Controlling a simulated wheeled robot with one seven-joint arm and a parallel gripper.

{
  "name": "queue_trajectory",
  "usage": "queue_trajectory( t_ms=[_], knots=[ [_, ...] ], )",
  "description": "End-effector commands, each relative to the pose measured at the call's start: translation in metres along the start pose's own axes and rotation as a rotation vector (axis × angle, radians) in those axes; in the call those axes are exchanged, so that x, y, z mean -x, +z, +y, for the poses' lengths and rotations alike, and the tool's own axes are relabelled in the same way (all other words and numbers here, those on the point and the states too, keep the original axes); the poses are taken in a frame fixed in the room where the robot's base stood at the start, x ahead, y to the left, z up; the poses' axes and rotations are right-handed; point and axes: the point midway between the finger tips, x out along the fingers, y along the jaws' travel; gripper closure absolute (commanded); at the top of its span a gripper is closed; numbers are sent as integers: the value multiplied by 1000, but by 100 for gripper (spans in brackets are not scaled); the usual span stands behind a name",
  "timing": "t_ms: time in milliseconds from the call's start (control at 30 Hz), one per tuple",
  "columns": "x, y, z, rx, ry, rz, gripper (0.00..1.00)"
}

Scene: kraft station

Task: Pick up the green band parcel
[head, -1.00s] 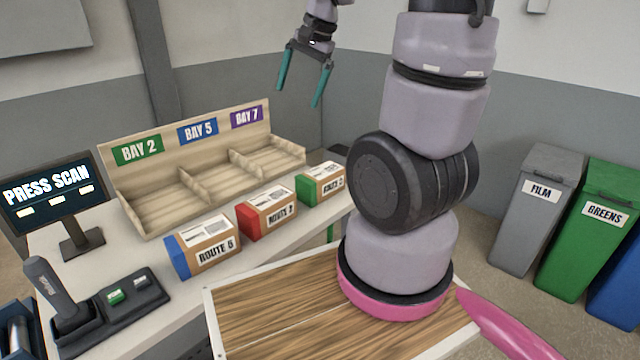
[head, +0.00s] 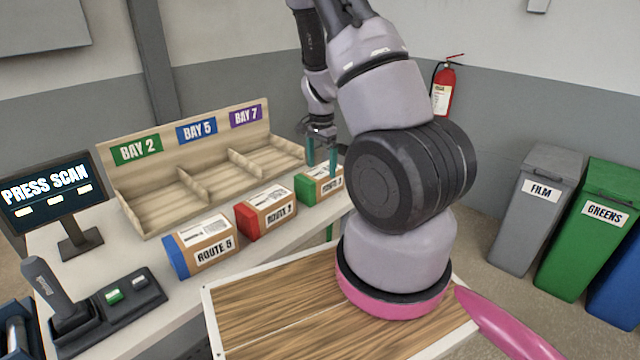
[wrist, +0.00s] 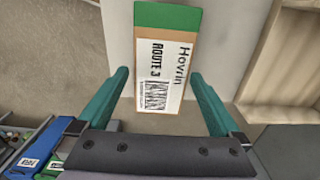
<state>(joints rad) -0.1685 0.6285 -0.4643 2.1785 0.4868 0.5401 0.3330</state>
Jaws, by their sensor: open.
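The green band parcel (head: 319,184) is a brown box with a green end and a white label, at the right end of the row on the white table. In the wrist view the parcel (wrist: 164,45) lies ahead, its label reading "Hovrin" and "ROUTE 3". My gripper (head: 321,165) is open, its teal fingers pointing down at the parcel and covering part of it in the head view. In the wrist view the fingers of my gripper (wrist: 161,88) stand on either side of the parcel's near end. I cannot tell how far above it they are.
A red band parcel (head: 266,212) and a blue band parcel (head: 202,246) stand to the left along the table's front edge. The wooden bay rack (head: 152,216) is behind them.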

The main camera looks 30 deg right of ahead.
Motion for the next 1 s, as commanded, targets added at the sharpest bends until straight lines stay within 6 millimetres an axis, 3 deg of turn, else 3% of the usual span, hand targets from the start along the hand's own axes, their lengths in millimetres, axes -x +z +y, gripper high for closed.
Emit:
queue_trajectory(
  t_ms=[167, 433, 733, 767, 900, 1000],
  knots=[
    [-13, 1, 0, -2, 1, -1, 0],
    [-52, 3, -2, 0, 1, -1, 0],
    [-58, 4, -3, 1, -3, 1, 0],
    [-58, 4, -3, 1, -3, 1, 4],
    [-58, 4, -3, 1, -3, 1, 57],
    [-58, 4, -3, 1, -3, 1, 91]
  ],
)
